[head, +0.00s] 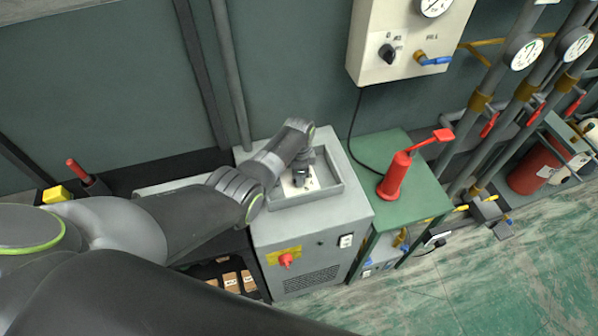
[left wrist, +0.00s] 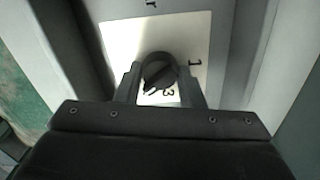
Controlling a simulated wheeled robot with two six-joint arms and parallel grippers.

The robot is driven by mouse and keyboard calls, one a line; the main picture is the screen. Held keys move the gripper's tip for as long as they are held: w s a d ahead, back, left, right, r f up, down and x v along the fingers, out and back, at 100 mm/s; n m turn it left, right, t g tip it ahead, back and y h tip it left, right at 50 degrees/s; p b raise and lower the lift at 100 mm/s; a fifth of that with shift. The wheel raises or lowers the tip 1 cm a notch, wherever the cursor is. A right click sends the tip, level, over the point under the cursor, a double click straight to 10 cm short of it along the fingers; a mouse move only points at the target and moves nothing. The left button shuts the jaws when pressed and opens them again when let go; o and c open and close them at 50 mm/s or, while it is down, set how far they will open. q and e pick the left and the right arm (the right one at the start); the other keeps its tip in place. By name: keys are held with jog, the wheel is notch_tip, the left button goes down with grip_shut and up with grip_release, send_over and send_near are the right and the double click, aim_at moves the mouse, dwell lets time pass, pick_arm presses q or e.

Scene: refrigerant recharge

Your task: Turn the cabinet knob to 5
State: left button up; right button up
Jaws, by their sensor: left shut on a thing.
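The grey cabinet (head: 320,225) stands in the middle of the head view, with a recessed tray (head: 335,190) on its top. In the recess lies a white dial plate, which also shows in the left wrist view (left wrist: 120,45). A round dark knob (left wrist: 158,72) sits on this plate. Marks that look like 1, 2 and 3 show around it; the rest of the scale is hidden. My left gripper (head: 300,178) reaches down into the recess. Its fingers (left wrist: 160,82) stand on either side of the knob and are shut on it. My right gripper is not in view.
A red hand pump (head: 395,178) stands on a green table (head: 425,195) to the right. A wall box (head: 405,30) above carries another dark knob (head: 387,54) and a blue valve handle (head: 436,61). The recess walls stand close around my left gripper.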

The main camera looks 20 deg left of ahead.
pick_arm(q)
jog(key=shift+m, duration=1.3)
jog(key=shift+w, duration=0.1)
jog(key=o, duration=1)
jog(key=shift+r+p, duration=0.5)
jog(key=shift+r, duration=0.15)
notch_tip(320, 180, up, 5)
jog(key=shift+r+p, duration=0.1)
jog(key=shift+p, duration=0.5)
notch_tip(320, 180, up, 11)
jog(key=shift+b, duration=0.35)
